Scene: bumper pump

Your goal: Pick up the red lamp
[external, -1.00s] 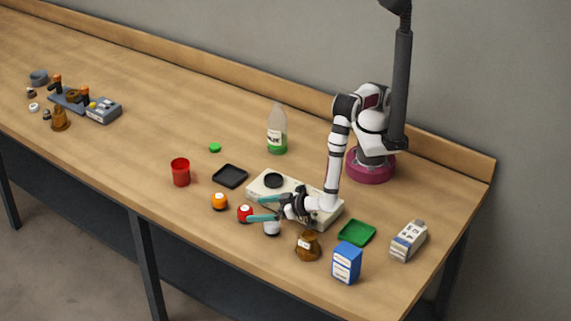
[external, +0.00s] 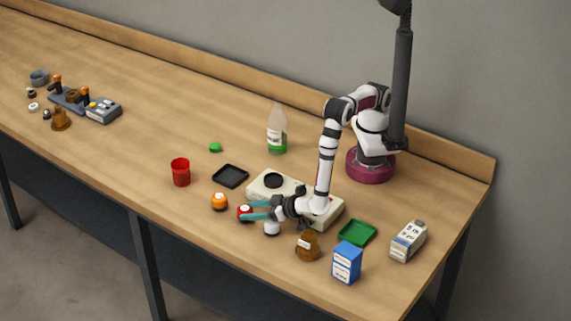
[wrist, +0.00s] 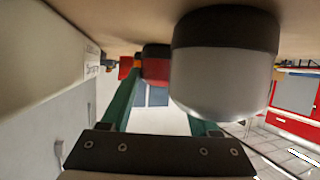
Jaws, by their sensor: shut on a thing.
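The red lamp (external: 244,210) is a small round red piece with a dark base, standing on the table in front of the long white box. My gripper (external: 254,211) reaches low from the right, its teal fingers closed on either side of the red lamp. In the wrist view the red lamp (wrist: 156,63) sits at the far end of the fingers. A white lamp (wrist: 220,75) fills the near right there and hides much of one finger. The red lamp appears to rest on the table.
The white lamp (external: 271,228) stands close beside my fingers, and an orange lamp (external: 219,201) is just left. The white box (external: 262,185) lies behind. A brown flask (external: 308,246) and blue carton (external: 347,263) stand to the right, a red cup (external: 181,172) farther left.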

